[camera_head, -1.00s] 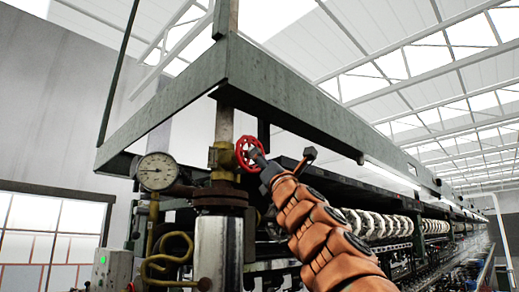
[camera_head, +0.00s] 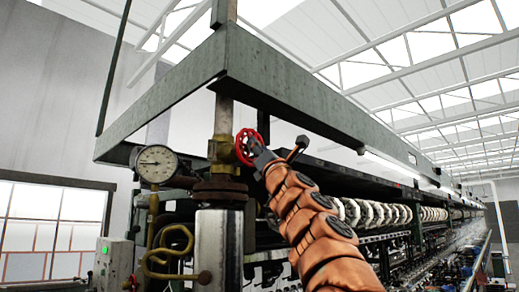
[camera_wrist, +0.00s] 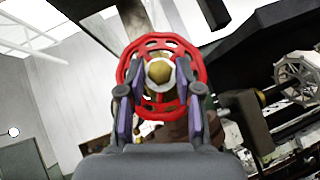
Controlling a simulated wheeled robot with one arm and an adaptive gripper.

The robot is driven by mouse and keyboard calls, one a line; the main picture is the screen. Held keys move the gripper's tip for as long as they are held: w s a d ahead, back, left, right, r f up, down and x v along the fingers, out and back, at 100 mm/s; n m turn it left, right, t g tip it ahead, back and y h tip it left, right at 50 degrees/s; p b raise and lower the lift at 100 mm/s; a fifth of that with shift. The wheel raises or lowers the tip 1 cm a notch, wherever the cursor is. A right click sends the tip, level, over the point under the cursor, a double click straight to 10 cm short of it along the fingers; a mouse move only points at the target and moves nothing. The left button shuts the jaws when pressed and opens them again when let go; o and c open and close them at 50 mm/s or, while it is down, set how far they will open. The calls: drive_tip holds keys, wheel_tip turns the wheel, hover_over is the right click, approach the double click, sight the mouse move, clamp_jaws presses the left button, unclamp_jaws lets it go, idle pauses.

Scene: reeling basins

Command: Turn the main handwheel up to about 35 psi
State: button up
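The red main handwheel (camera_head: 248,147) stands upright on the right side of a brass valve on a vertical pipe. My gripper (camera_head: 258,158) is right at the wheel, on its right side. In the wrist view, the red wheel (camera_wrist: 160,75) shows a brass hub at its centre. The two fingers of my gripper (camera_wrist: 160,80) stand apart on either side of that hub, overlapping the wheel. Whether they press on it is not clear. The round white pressure gauge (camera_head: 156,164) is left of the valve; its dark needle points roughly left, and its numbers are too small to read.
A green steel beam frame (camera_head: 290,85) passes above the wheel. A rusty flange (camera_head: 219,192) tops a pale column below the valve. A curled brass pipe (camera_head: 168,252) lies left of it. A long reeling machine with rows of white reels (camera_head: 375,213) runs back to the right.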

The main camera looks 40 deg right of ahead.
clamp_jaws()
drive_tip(key=shift+d+n+t+y+p, duration=0.1)
drive_tip(key=shift+n+t+y+p, duration=0.4)
drive_tip(key=shift+n+y+p, duration=0.95)
drive_tip(key=shift+d+n+y+p, duration=0.15)
drive_tip(key=shift+n+y+p, duration=0.45)
drive_tip(key=shift+n+y, duration=1.8)
drive_tip(key=n+y, duration=0.2)
drive_tip(key=n, duration=0.1)
drive_tip(key=shift+w, duration=0.1)
drive_tip(key=shift+d+n+g+y+p, duration=0.15)
drive_tip(key=shift+n+g+y, duration=0.7)
drive_tip(key=shift+n+y, duration=1.1)
drive_tip(key=shift+d+n+g+y+p, duration=0.15)
drive_tip(key=shift+n+g+y, duration=0.7)
drive_tip(key=shift+n+y, duration=1)
drive_tip(key=shift+n+g+y, duration=0.65)
drive_tip(key=shift+n+g, duration=0.15)
drive_tip(key=shift+n, duration=0.65)
